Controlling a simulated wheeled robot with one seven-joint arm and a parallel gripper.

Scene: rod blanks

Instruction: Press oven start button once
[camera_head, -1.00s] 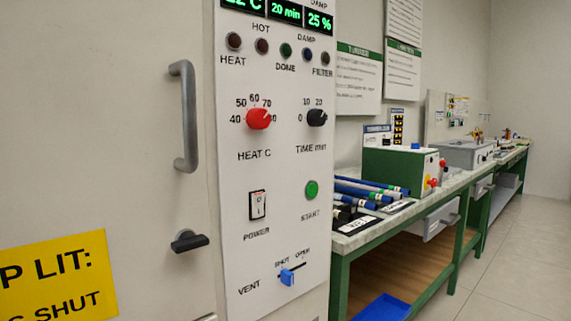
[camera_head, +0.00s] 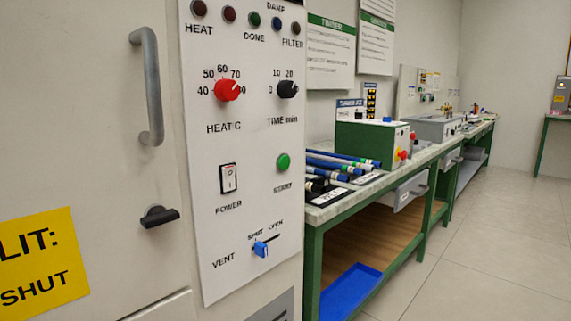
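The oven's white control panel (camera_head: 250,205) fills the middle left of the head view. The round green start button (camera_head: 283,163) sits on its right side above the label START. To its left is the power rocker switch (camera_head: 228,179). Above are the red heat knob (camera_head: 227,90) and the black time knob (camera_head: 288,89). Below is the blue vent slider (camera_head: 261,249), under the SHUT end of its label. The row of indicator lamps at the top looks dark. My gripper is not in view.
The oven door has a grey handle (camera_head: 150,88), a black latch (camera_head: 159,216) and a yellow sign (camera_head: 40,265). To the right, a green-framed bench (camera_head: 340,207) carries blue rods (camera_head: 335,165) and a green box (camera_head: 368,146). A blue tray (camera_head: 349,291) lies below. Floor on the right is clear.

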